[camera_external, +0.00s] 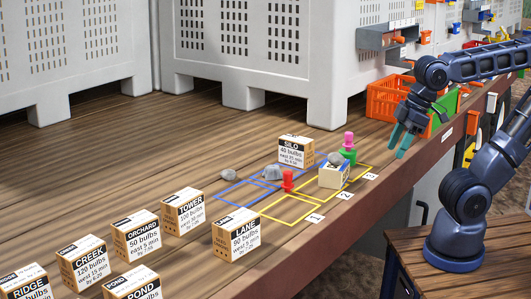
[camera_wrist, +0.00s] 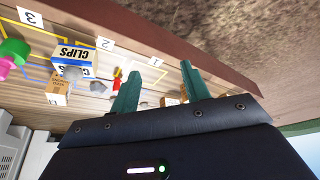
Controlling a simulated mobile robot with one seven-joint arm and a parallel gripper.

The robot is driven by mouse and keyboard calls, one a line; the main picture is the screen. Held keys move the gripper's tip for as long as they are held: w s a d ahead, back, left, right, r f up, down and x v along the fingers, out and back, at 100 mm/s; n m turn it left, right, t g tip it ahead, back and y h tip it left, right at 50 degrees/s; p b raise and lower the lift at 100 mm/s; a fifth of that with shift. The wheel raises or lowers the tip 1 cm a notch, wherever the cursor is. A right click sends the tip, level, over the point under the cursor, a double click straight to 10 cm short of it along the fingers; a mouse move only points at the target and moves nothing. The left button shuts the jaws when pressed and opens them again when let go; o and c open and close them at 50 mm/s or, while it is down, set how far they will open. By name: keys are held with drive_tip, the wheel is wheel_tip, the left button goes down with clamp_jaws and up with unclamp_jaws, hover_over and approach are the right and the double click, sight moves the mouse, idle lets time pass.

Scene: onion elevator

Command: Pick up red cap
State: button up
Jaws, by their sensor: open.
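The red cap (camera_external: 288,179), a small knobbed piece, stands on the wooden table by the blue and yellow marked squares. In the wrist view my gripper (camera_wrist: 170,64) shows both fingers spread.
A clips box (camera_external: 331,179) with a grey stone on top stands right of the cap. Green (camera_external: 348,155) and pink (camera_external: 348,139) pieces are behind it. Grey stones (camera_external: 271,173) lie left. Labelled boxes (camera_external: 236,236) stand in front. An orange crate (camera_external: 385,103) is near my gripper.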

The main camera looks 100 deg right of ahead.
drive_tip(key=shift+o, duration=0.5)
drive_tip(key=n+g, duration=0.5)
drive_tip(key=n, duration=1.5)
hover_over(288, 172)
wheel_tip(288, 172, down, 6)
drive_tip(key=shift+d+r, duration=0.1)
drive_tip(key=shift+d, duration=0.05)
drive_tip(key=shift+f, duration=5.25)
drive_tip(key=shift+c, duration=0.2)
